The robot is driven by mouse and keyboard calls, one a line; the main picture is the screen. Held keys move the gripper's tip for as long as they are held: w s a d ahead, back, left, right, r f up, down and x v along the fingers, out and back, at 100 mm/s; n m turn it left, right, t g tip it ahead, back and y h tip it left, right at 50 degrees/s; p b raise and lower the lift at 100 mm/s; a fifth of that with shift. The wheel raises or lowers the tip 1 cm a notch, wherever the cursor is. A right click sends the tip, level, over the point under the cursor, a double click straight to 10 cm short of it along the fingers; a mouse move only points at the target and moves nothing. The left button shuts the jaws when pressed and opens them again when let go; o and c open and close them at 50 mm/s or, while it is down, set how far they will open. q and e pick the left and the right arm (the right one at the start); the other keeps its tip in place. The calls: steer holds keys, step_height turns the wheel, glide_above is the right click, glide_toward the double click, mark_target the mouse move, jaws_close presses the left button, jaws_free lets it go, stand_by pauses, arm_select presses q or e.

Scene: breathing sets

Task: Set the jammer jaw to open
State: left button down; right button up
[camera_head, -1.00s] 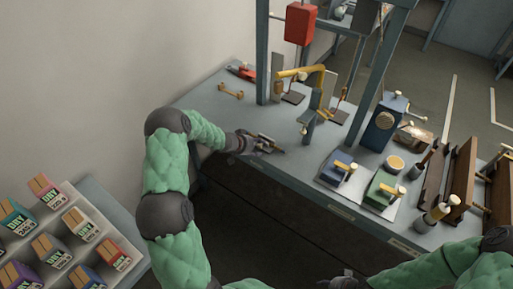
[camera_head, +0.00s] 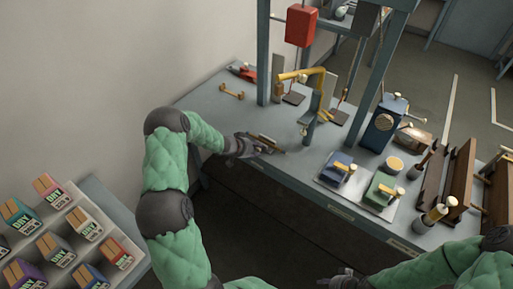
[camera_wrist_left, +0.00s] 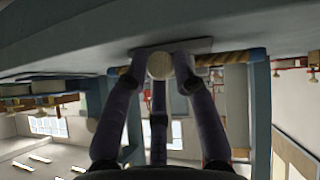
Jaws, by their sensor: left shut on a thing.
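My left gripper (camera_head: 268,147) is at the near left edge of the workbench, shut on a small grey and brass-coloured part (camera_head: 262,139). In the left wrist view, the fingers of my left gripper (camera_wrist_left: 160,66) close around a round pale knob (camera_wrist_left: 160,66) in front of a brown and dark striped bar (camera_wrist_left: 232,58). I cannot tell for sure which part is the jammer jaw or how it is set; the fingers hide some of the held part. My right gripper (camera_head: 345,281) is at the bottom edge, dark and partly cut off.
The workbench (camera_head: 215,105) carries a yellow-armed fixture (camera_head: 314,72), a blue box device (camera_head: 382,124), blue and green blocks with yellow handles (camera_head: 381,190) and brown boards (camera_head: 462,185) on the right. A red box (camera_head: 301,25) hangs above. A rack of cartons (camera_head: 85,222) stands at left.

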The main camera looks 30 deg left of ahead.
arm_select(q)
steer(key=shift+s+f, duration=0.1)
steer(key=c, duration=1)
jaws_free()
steer(key=shift+a, duration=0.1)
steer(key=v, duration=1.2)
steer(key=shift+f, duration=0.1)
